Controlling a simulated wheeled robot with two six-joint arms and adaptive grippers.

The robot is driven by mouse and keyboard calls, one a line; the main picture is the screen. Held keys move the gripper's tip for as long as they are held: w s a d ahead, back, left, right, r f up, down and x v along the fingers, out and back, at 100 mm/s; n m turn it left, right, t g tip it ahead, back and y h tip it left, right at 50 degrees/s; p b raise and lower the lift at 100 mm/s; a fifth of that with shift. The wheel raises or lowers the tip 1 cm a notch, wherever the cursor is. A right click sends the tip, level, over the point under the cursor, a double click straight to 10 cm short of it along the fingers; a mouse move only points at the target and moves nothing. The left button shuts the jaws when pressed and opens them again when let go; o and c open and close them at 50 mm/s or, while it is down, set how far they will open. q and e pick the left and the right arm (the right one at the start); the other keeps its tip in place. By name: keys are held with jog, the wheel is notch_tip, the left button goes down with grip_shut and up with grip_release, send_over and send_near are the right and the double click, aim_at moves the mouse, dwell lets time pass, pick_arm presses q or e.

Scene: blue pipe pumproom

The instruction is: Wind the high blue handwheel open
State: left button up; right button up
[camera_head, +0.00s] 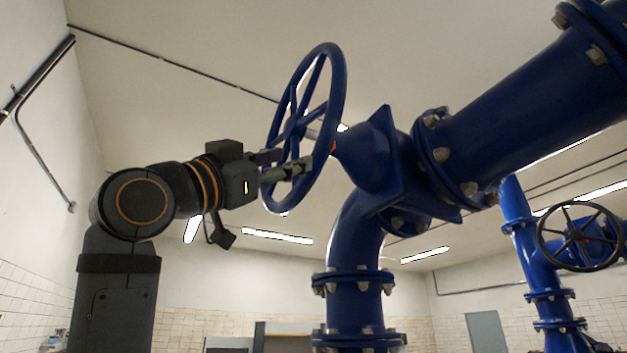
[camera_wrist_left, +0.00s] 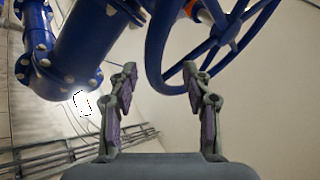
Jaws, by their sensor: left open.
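The high blue handwheel (camera_head: 337,85) is a spoked wheel standing nearly upright on the valve's blue body (camera_head: 370,155). In the left wrist view its rim (camera_wrist_left: 155,50) dips into the gap between the fingertips. My left gripper (camera_head: 290,162) is open at the lower part of the wheel, its fingers overlapping rim and spokes in the head view. In the left wrist view the open fingers (camera_wrist_left: 160,73) stand well apart, and the right one overlaps the rim. I cannot tell whether either finger touches it. My right gripper is out of view.
A thick blue flanged pipe (camera_head: 530,95) runs up right from the valve, and a vertical pipe (camera_head: 355,245) drops below it. A second valve with a dark handwheel (camera_head: 580,237) stands at the right. The space left of the wheel holds only my arm.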

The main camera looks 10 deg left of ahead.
aim_at(320, 146)
pick_arm(q)
jog(key=p+x, duration=0.2)
jog(key=x, duration=0.1)
jog(key=s+p+x, duration=0.1)
jog(key=x, duration=0.2)
jog(key=d+p+x, duration=0.1)
jog(key=p+x, duration=0.1)
jog(key=x, duration=0.1)
jog(key=shift+s+d+r+p, duration=0.1)
jog(key=shift+s+r+p, duration=0.05)
jog(key=shift+r+p, duration=0.15)
jog(key=shift+w+d, duration=0.15)
jog(key=shift+w, duration=0.1)
jog(key=shift+w+a, duration=0.3)
jog(key=shift+w, duration=0.15)
jog(key=shift+s+d, duration=0.2)
jog(key=c, duration=0.5)
grip_shut()
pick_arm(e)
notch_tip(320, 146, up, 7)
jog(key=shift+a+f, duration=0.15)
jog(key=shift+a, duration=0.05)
